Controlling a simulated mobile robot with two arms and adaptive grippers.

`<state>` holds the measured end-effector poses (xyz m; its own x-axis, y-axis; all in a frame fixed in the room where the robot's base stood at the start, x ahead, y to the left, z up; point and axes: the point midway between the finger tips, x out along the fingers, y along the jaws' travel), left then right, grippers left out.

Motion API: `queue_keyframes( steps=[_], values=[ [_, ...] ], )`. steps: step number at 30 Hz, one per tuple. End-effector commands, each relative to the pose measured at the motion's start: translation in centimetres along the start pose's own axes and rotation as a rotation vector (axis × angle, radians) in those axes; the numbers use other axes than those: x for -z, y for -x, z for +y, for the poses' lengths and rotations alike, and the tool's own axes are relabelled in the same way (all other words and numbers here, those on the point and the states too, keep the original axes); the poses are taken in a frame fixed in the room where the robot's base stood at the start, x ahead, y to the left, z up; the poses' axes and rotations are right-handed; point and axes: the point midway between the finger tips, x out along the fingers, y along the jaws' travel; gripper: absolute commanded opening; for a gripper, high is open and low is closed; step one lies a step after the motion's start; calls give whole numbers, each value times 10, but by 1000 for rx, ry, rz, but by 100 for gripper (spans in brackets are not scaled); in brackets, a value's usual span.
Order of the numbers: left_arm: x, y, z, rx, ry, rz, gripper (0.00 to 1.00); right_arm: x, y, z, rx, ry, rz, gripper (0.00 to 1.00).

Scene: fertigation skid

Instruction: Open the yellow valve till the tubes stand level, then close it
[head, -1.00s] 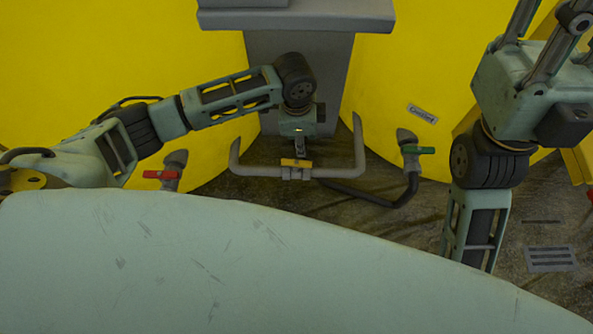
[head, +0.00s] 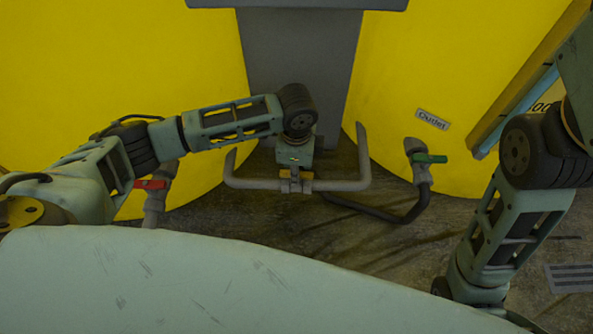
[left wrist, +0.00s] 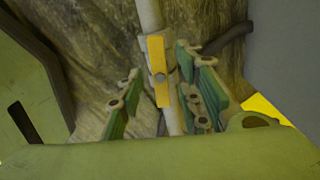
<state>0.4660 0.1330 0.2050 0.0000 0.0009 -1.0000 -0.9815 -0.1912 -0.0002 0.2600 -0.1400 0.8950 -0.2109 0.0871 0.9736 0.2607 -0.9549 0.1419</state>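The yellow valve handle (left wrist: 157,70) lies roughly along its grey pipe (left wrist: 150,15) in the left wrist view. My left gripper (left wrist: 164,103) is open, with a green-padded finger on each side of the pipe, and does not grip the handle. In the head view, my left gripper (head: 295,183) points down at the middle of the grey pipe (head: 250,184) and largely hides the handle. The pipe's ends turn up as a left tube (head: 230,163) and a right tube (head: 362,150). I cannot make out any liquid level in them. My right gripper is out of view.
A red-handled valve (head: 152,184) is at the left tank (head: 200,60), close to my left arm. A green-handled valve (head: 430,158) with a black hose (head: 375,212) is at the right tank (head: 400,70), under an "Outlet" label (head: 433,119). A grey column (head: 300,50) stands behind.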

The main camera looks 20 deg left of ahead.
Motion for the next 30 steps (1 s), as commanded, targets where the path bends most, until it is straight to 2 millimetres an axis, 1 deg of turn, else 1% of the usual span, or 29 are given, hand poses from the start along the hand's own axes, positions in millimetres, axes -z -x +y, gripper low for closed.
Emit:
queue_keyframes(
  steps=[7,18,25,30],
  values=[
    [0,0,0,0,0,0,33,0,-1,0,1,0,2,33],
    [0,0,0,0,0,1,0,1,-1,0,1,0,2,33],
    [0,0,0,0,-1,1,0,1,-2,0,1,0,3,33],
    [0,3,1,-1,-20,0,0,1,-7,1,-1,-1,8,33]
  ],
)
